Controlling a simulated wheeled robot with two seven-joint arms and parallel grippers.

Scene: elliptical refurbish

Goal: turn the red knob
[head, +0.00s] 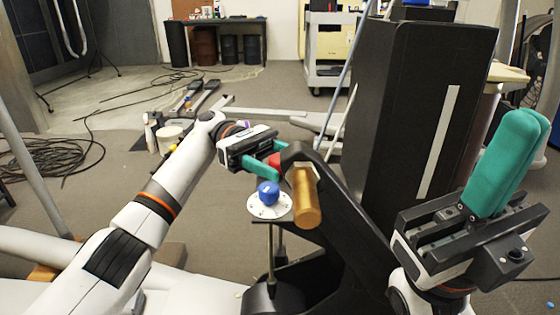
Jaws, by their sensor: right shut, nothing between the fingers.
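The red knob (275,160) shows as a small red patch on the side of a dark curved machine arm, mostly hidden by my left gripper. My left gripper (270,160) has its teal fingers on either side of the red knob, one above and one below in the picture. I cannot tell whether the fingers press on it. My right gripper (506,165) is at the right, away from the knob, with its teal fingers together, pointing up and empty.
Just below the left gripper are a blue knob (268,189) on a white dial (269,209) and a gold cylindrical handle (305,197). A tall black box (415,105) stands behind the machine, between the arms. Cables (62,157) lie on the floor at left.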

